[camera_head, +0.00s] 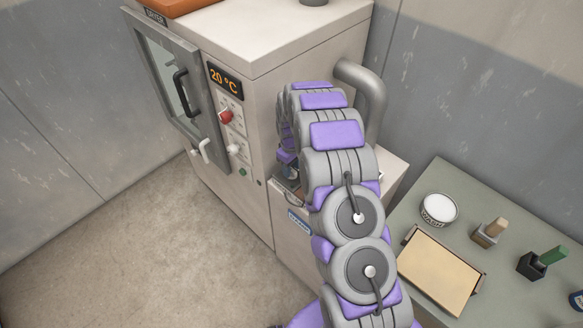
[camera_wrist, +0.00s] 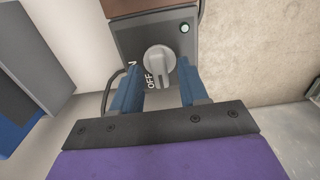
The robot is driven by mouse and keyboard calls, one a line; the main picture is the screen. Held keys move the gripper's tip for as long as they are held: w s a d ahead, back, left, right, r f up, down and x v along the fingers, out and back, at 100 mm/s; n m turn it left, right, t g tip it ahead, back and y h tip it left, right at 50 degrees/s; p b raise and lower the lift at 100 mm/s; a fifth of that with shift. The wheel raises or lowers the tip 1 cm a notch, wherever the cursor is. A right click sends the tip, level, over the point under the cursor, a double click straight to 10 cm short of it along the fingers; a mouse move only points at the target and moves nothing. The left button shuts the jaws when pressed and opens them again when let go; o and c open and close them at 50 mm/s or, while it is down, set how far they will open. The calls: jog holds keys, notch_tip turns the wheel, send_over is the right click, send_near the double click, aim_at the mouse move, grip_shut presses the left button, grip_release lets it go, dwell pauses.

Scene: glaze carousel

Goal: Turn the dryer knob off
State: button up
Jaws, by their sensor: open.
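In the wrist view a round light-grey knob (camera_wrist: 159,61) with a raised ridge sits on a dark grey panel (camera_wrist: 127,41). The ridge points toward the lower edge, beside the OFF lettering; an N of another label shows at the left. My gripper (camera_wrist: 158,68) is open, its two blue fingers on either side of the knob; I cannot tell whether they touch it. In the head view the gripper (camera_head: 288,167) is small and mostly hidden by my arm, beside the dryer (camera_head: 262,125). This knob cannot be made out there.
The dryer front has a 20 °C display (camera_head: 225,80), a red knob (camera_head: 226,116), and a grey-framed door (camera_head: 171,75). A pale light (camera_wrist: 184,28) is by the panel knob. A table (camera_head: 440,190) at right holds a wash bowl (camera_head: 438,209) and a tan board (camera_head: 437,273). Floor at left is clear.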

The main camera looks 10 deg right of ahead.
notch_tip(320, 180, up, 17)
jog(key=p, duration=0.1)
dwell(0.3)
jog(key=shift+f, duration=0.1)
jog(key=s+r+m+b, duration=0.1)
jog(key=s+r, duration=0.3)
jog(key=s, duration=0.3)
jog(key=s+r+m+g, duration=0.1)
jog(key=s+r, duration=0.2)
jog(key=s, duration=0.5)
jog(key=s+r+m+b, duration=0.1)
jog(key=s+r, duration=0.3)
jog(key=s, duration=0.3)
jog(key=s+f+m+b, duration=0.1)
jog(key=s+m, duration=0.3)
jog(key=s, duration=1.9)
jog(key=shift+s+a+f+g, duration=0.15)
jog(key=shift+s+a+g, duration=0.05)
jog(key=shift+s+g, duration=0.2)
jog(key=shift+d, duration=0.1)
